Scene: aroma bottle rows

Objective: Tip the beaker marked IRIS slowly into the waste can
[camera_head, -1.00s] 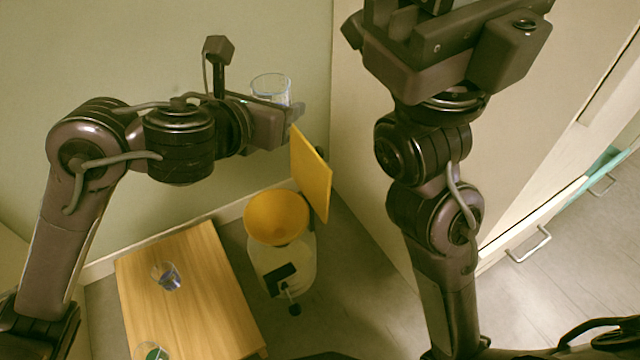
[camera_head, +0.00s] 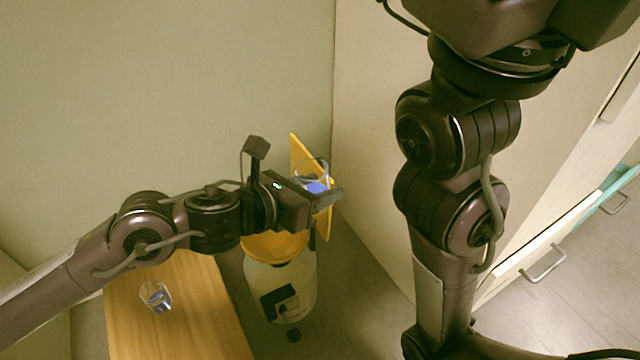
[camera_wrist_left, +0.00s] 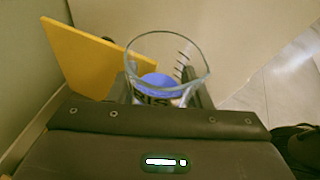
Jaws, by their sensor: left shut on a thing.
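My left gripper (camera_head: 318,198) is shut on a clear glass beaker (camera_head: 311,169) with blue liquid in its bottom. In the left wrist view the beaker (camera_wrist_left: 166,62) sits between the fingers, and its label is partly readable as "IS". It looks roughly upright. The waste can (camera_head: 272,287) is a pale can with a yellow funnel (camera_head: 272,246) on top and a raised yellow lid (camera_head: 301,153). The beaker is held high, in front of the lid in the head view. My left arm hides part of the funnel. My right gripper's fingers are outside the frame.
A wooden table (camera_head: 190,325) stands left of the can, carrying another small beaker (camera_head: 155,296) with bluish liquid. A pale wall is behind. My right arm rises at the right, before a cabinet with a drawer handle (camera_head: 543,264).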

